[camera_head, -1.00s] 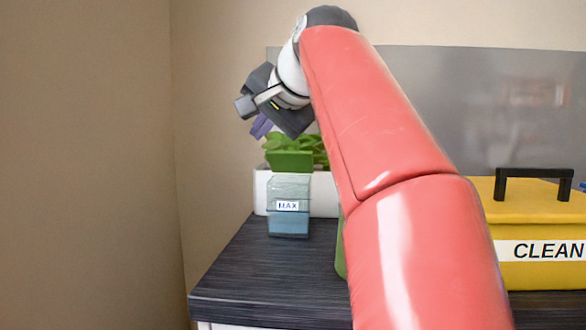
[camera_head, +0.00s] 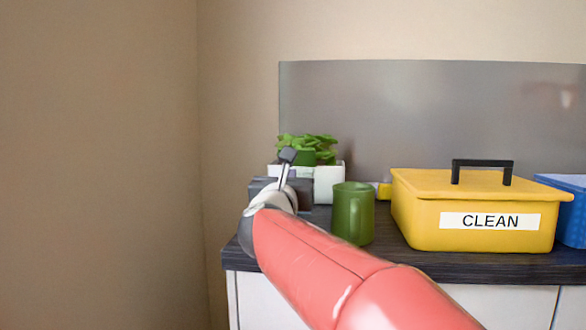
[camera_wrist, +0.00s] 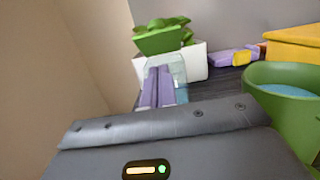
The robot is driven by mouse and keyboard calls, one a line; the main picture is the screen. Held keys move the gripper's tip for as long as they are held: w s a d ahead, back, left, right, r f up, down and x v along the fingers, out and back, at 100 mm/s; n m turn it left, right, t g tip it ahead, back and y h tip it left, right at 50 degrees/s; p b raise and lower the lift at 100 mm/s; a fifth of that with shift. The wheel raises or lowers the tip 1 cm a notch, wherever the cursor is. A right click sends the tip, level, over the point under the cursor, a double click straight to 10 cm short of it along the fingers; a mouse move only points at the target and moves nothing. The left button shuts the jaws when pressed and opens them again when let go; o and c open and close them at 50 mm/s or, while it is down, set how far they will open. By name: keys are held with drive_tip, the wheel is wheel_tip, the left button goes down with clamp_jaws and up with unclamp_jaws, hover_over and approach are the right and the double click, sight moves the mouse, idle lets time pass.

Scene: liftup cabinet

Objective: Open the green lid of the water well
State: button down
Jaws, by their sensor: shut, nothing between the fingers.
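The water well is a clear box that shows in the wrist view (camera_wrist: 178,66), in front of a white planter. Its green lid (camera_wrist: 163,42) stands tilted up above the box's back, in front of green leaves. The lid also shows in the head view (camera_head: 304,157), where my arm hides the box. My gripper (camera_wrist: 160,70) has purple fingers, shut together and empty. They overlap the box in the wrist view; I cannot tell whether they touch it. In the head view, the gripper's dark body (camera_head: 296,191) hides the fingers.
A green mug (camera_head: 352,214) stands right of my gripper. A yellow box (camera_head: 478,205) labelled CLEAN and a blue bin (camera_head: 570,214) stand farther right. The white planter (camera_head: 328,182) is behind. A purple and yellow object (camera_wrist: 232,57) lies beside the planter.

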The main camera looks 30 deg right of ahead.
drive_tip(key=p, duration=0.2)
approach(298, 140)
drive_tip(key=w+d+f, duration=0.2)
drive_tip(key=w, duration=0.1)
drive_tip(key=w+d+f, duration=0.1)
drive_tip(key=shift+w+d+f, duration=0.1)
drive_tip(key=shift+w, duration=0.25)
drive_tip(key=shift+w+d+r, duration=0.2)
drive_tip(key=shift+w+r, duration=0.1)
drive_tip(key=shift+r, duration=0.4)
drive_tip(key=shift+w+d+r, duration=0.2)
drive_tip(key=shift+w+r, duration=0.1)
drive_tip(key=shift+r, duration=0.4)
drive_tip(key=shift+w+d+r, duration=0.2)
drive_tip(key=shift+w+r, duration=0.15)
drive_tip(key=shift+r, duration=0.35)
drive_tip(key=shift+w+d+r, duration=0.2)
drive_tip(key=shift+w, duration=0.05)
